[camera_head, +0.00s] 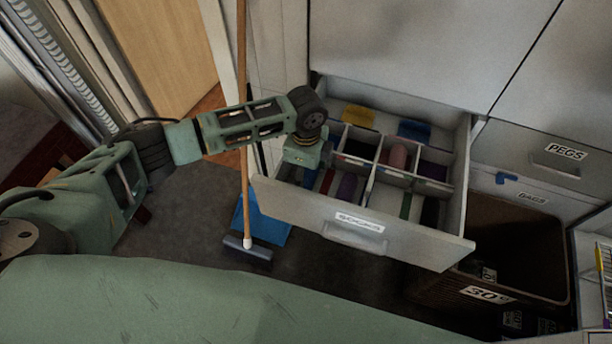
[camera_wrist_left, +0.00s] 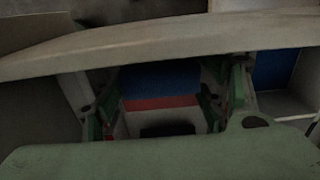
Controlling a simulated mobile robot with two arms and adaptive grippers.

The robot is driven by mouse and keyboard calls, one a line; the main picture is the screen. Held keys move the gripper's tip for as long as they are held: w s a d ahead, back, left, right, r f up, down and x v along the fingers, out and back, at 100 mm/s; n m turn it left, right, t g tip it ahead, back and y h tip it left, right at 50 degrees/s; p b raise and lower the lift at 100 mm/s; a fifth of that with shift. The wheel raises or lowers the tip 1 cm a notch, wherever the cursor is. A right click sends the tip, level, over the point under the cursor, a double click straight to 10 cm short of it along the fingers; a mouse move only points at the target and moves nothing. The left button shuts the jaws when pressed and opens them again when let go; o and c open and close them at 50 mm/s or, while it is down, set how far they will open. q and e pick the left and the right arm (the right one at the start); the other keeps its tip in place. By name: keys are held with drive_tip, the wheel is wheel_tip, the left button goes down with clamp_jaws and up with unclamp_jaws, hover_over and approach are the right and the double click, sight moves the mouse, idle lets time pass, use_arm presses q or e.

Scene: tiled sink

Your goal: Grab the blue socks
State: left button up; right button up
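The open drawer (camera_head: 300,204) labelled SOCKS holds rolled socks in divided compartments. My left gripper (camera_head: 304,158) points down into its left part in the head view, with its fingertips mostly hidden. In the left wrist view, the left gripper (camera_wrist_left: 160,105) has its two green fingers spread apart. A blue roll with a red band, likely the blue socks (camera_wrist_left: 160,80), shows between them. I cannot tell whether the fingers touch it. My right gripper is not in view.
Pink socks (camera_head: 399,155) and other rolls lie in the compartments farther right. Dividers and drawer walls stand close around the left gripper. A broom (camera_head: 243,130) leans left of the drawer. A basket labelled 30 (camera_head: 487,294) stands at the right.

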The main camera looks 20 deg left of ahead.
use_arm(q)
drive_tip(key=c, duration=0.5)
drive_tip(key=shift+o, duration=0.2)
